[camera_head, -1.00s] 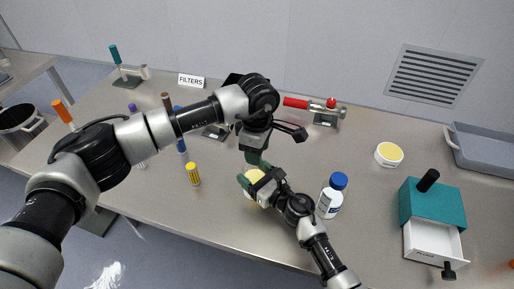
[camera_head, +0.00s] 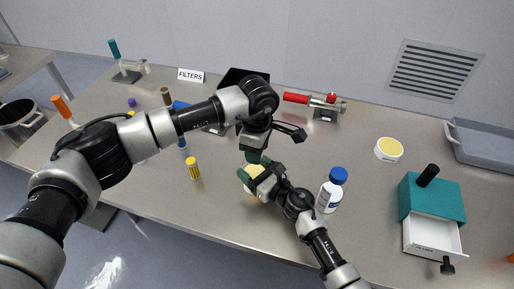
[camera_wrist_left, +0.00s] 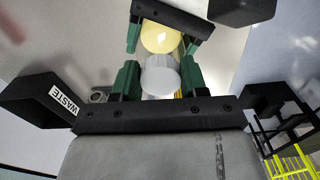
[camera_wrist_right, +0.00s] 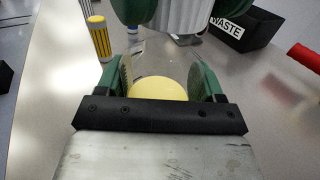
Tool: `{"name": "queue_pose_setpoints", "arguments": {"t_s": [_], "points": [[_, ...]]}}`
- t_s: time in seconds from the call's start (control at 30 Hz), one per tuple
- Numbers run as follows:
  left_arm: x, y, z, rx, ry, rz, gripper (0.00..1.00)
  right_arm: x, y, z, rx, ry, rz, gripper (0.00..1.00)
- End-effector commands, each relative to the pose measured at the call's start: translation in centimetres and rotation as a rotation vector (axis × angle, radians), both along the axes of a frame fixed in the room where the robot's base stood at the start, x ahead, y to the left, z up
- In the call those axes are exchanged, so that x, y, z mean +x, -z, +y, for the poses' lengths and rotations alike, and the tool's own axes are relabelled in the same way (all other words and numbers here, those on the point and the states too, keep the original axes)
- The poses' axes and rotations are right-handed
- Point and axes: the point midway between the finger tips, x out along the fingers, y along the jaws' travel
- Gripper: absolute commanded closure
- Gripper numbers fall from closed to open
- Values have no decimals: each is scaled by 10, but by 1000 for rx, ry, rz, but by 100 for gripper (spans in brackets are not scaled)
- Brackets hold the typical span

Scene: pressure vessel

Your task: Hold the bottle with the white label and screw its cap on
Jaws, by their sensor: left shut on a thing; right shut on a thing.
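My left gripper (camera_head: 256,156) points down over the table and is shut on a ribbed, whitish cap (camera_wrist_left: 160,78), which also shows at the top of the right wrist view (camera_wrist_right: 184,14). Below it, my right gripper (camera_head: 254,174) is shut on a pale yellow bottle-like body (camera_wrist_right: 158,89) with clear edges. That body also shows beyond the cap in the left wrist view (camera_wrist_left: 160,38). Any label on it is hidden by the fingers. I cannot tell whether cap and body touch. A white-labelled bottle (camera_head: 328,198) with a blue cap on it stands right of my right gripper.
A yellow cylinder (camera_head: 193,168) stands left of my grippers. A yellow-topped tub (camera_head: 389,150), teal drawer box (camera_head: 435,200) and grey tray (camera_head: 485,146) stand right. A red-handled fixture (camera_head: 326,106) is behind. A WASTE bin (camera_wrist_right: 240,28) is near the grippers.

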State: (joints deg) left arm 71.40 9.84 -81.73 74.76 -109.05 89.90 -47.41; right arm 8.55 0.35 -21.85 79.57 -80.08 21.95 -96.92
Motion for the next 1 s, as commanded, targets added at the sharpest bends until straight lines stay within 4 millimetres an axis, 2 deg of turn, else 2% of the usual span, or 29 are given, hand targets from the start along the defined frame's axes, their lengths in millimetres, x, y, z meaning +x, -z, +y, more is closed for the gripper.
{"name": "queue_pose_setpoints", "arguments": {"t_s": [0.57,0.6,0.67,0.77,0.87,1.0], "points": [[0,11,0,0,0,0,78,0,0,0,0,0,0,75],[0,11,0,0,0,0,78,0,0,0,0,0,0,98],[0,11,0,0,10,-1,78,0,0,0,0,0,0,99],[0,11,0,1,93,-1,78,0,0,0,0,0,0,99],[-1,11,1,2,277,-2,78,0,0,0,0,0,0,99],[-3,11,3,2,604,0,78,0,0,0,0,0,0,99]]}}
